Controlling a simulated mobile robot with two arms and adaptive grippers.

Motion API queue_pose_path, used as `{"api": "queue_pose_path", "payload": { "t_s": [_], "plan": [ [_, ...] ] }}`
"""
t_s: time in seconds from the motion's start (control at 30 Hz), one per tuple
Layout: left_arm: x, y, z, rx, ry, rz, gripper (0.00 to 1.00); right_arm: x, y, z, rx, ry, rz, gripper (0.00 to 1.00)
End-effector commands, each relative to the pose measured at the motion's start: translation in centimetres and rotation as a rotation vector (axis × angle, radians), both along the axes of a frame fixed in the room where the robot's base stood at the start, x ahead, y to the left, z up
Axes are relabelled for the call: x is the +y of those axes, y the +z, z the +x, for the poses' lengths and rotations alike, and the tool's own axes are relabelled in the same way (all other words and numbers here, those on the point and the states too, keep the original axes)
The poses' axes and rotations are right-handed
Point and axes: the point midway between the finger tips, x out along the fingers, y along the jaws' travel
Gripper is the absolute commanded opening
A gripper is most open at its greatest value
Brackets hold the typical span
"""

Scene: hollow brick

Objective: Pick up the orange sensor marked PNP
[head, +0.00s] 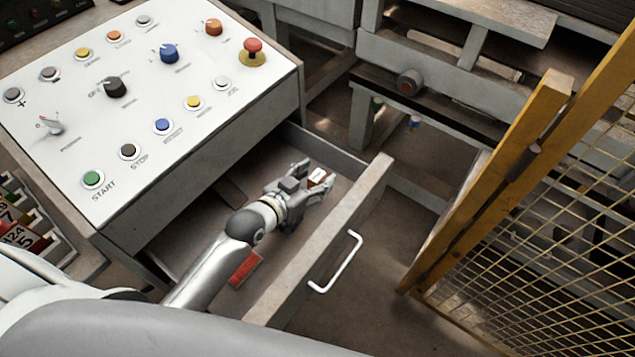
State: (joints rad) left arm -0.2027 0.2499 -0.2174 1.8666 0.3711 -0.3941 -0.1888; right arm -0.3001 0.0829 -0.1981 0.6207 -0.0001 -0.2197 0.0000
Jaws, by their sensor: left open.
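My left gripper (315,182) is inside an open drawer (330,232) under the control panel. Its jaws are open, with the fingers pointing to the upper right. A small white and brown-orange item (319,177) shows at the fingertips. I cannot tell whether it lies between the fingers or just beyond them, and no PNP marking can be read on it. A flat red-orange piece (245,268) lies on the drawer floor beside my left forearm, partly hidden by it. Its marking is not legible either. My right gripper is not in view.
The white control panel (130,110) with coloured buttons and a red emergency stop (252,50) overhangs the drawer's back left. The drawer front has a white handle (337,262). A yellow mesh fence (530,215) stands at the right. Bare floor lies between.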

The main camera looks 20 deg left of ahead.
Motion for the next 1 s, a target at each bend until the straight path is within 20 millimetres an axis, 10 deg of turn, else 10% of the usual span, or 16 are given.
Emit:
{"api": "queue_pose_path", "payload": {
  "t_s": [0.27,0.63,1.0],
  "plan": [
    [-0.1,-0.1,0.1,0.001,0.000,0.000,0.53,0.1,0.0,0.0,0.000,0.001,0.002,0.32],
    [-0.1,-0.1,0.1,0.001,0.000,0.000,0.05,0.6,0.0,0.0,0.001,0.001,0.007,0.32],
    [-0.1,1.2,0.2,-0.003,-0.001,-0.003,0.04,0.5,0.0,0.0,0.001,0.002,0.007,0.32]
  ]
}}
